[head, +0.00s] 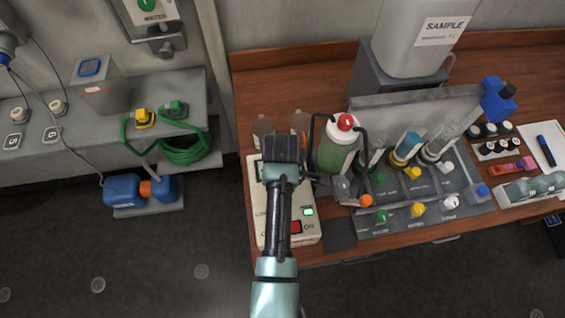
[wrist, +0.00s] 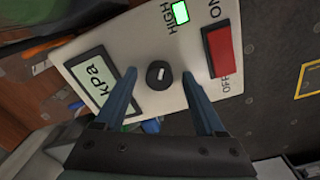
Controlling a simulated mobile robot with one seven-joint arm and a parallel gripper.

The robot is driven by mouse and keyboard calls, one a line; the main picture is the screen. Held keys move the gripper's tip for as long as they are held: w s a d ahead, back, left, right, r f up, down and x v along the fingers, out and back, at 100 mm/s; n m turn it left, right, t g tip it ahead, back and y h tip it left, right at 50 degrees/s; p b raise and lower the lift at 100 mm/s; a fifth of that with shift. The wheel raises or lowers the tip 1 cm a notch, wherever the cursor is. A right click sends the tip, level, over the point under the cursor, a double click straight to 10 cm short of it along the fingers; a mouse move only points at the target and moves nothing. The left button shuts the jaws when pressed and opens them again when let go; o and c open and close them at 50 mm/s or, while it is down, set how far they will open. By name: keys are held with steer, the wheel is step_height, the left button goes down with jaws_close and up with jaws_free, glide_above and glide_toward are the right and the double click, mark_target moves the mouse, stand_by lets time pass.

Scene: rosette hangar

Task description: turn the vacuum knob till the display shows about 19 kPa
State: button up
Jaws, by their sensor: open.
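The black vacuum knob (wrist: 159,75) sits on a pale control box (wrist: 150,40), its white mark visible in the wrist view. My gripper (wrist: 160,72) is open, with one blue finger on each side of the knob; I cannot tell whether either touches it. The display (wrist: 94,76) lies left of the knob and shows "kPa"; I can make out no number, and the left finger is close to its edge. In the head view my gripper (head: 282,172) is over the control box (head: 257,225), and my arm hides the knob.
The box has a red ON/OFF switch (wrist: 221,52) and a lit green lamp (wrist: 180,13) beside "HIGH". A green bottle (head: 337,152) with a red cap stands just right of my gripper. A rack (head: 475,195) with coloured valves fills the bench further right.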

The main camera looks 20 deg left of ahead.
jaws_close()
steer(key=shift+m, duration=0.3)
steer(key=m+p, duration=0.1)
steer(key=m, duration=0.1)
steer(key=shift+r+m, duration=0.1)
steer(key=shift+m, duration=0.3)
steer(key=m+p, duration=0.1)
steer(key=m, duration=0.3)
steer(key=m+p, duration=0.1)
steer(key=m, duration=0.3)
steer(key=shift+w+m+p, duration=0.1)
steer(key=shift+m+p, duration=0.2)
steer(key=shift+m, duration=1.6)
